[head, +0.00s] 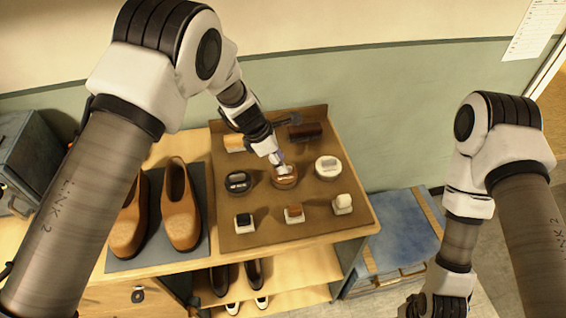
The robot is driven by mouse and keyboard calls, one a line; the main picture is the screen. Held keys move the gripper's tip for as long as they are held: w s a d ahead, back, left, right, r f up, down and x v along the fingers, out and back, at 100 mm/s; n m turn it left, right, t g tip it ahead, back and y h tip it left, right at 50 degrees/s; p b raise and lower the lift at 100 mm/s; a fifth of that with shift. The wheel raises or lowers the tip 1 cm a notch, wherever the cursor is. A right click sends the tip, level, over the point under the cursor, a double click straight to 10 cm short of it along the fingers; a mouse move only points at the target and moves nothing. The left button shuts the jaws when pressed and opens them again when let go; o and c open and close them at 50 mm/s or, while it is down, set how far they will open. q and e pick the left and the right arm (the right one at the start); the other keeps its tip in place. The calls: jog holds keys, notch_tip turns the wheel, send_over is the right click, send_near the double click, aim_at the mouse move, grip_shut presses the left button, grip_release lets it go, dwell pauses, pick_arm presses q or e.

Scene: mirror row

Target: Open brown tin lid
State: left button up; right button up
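The brown tin (286,183) sits in the middle of a row of three round tins on a brown mat (262,236). My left gripper (281,167) points down at the top of the brown tin and covers part of its lid. Its fingertips are at or just above the lid; I cannot tell whether they touch it or are open or shut. The lid appears to be on the tin. My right gripper (440,304) hangs low at the right, cut by the bottom edge, far from the tins.
A dark tin (238,182) and a pale-lidded tin (328,168) flank the brown one. Small blocks stand in front and brushes lie behind. Brown shoes (181,210) stand on a grey mat at left. A blue box (402,232) is at right. The wall is close behind.

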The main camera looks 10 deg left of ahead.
pick_arm(q)
jog(key=shift+x, duration=1.3)
grip_shut()
jog(key=shift+s, duration=0.1)
jog(key=shift+p, duration=0.35)
